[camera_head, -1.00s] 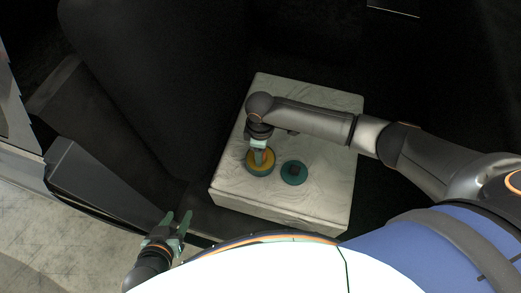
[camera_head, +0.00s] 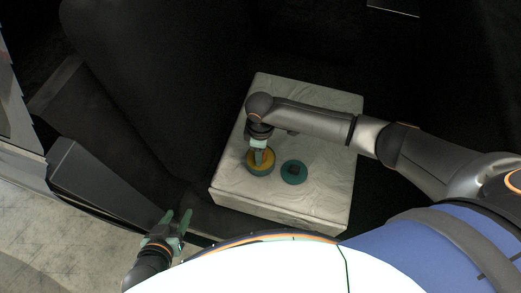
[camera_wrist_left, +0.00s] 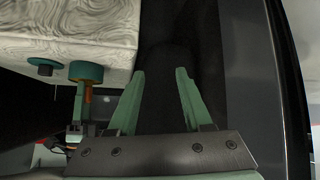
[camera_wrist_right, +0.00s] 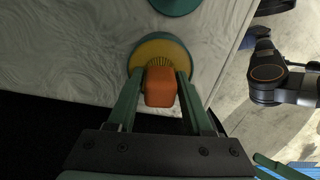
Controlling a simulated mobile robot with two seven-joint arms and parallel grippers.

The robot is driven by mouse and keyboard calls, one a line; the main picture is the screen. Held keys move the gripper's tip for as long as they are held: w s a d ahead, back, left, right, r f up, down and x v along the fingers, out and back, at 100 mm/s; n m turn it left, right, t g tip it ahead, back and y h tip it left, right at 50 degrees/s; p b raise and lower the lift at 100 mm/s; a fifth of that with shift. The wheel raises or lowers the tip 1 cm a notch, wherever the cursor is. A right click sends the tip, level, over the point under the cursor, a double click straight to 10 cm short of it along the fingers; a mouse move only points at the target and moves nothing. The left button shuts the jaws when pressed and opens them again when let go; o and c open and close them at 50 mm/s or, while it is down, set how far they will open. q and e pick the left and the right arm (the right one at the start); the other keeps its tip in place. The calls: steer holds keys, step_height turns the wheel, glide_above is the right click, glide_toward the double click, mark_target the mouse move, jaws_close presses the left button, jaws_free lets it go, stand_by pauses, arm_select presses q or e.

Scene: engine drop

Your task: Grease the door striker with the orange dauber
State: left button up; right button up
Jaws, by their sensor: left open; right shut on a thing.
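My right gripper (camera_head: 259,156) is shut on the orange handle of the dauber (camera_wrist_right: 160,88), seen clearly in the right wrist view. The dauber points down into a round green tin with yellow grease (camera_head: 261,166); its bristles show against the grease in the right wrist view. The tin's green lid (camera_head: 294,173), with a dark knob, lies beside it. My left gripper (camera_head: 179,217) is open and empty, low at left over the car's sill; its spread fingers show in the left wrist view (camera_wrist_left: 160,72). I cannot make out the door striker.
The tin and lid stand on a pale, creased box (camera_head: 325,205) with bare room around them. Dark car panels and seat shapes (camera_head: 135,90) surround it. A grey sill or door part (camera_head: 100,183) runs at left, with concrete floor (camera_head: 60,245) beyond.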

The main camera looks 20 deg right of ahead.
steer(key=shift+s, duration=0.1)
steer(key=shift+r+p, duration=0.85)
steer(key=shift+p, duration=0.3)
steer(key=shift+r+p, duration=0.75)
steer(key=shift+p, duration=0.05)
step_height(320, 180, up, 2)
steer(key=p, duration=0.3)
steer(key=shift+r, duration=0.25)
steer(key=shift+r+p, duration=0.55)
steer(key=shift+r, duration=0.1)
arm_select(q)
steer(key=s+a+r, duration=0.1)
steer(key=a+r, duration=0.2)
steer(key=r, duration=0.2)
steer(key=shift+s+r+n+y, duration=0.15)
steer(key=shift+s+n+y, duration=0.15)
steer(key=shift+s+y, duration=0.1)
steer(key=shift+w, duration=0.15)
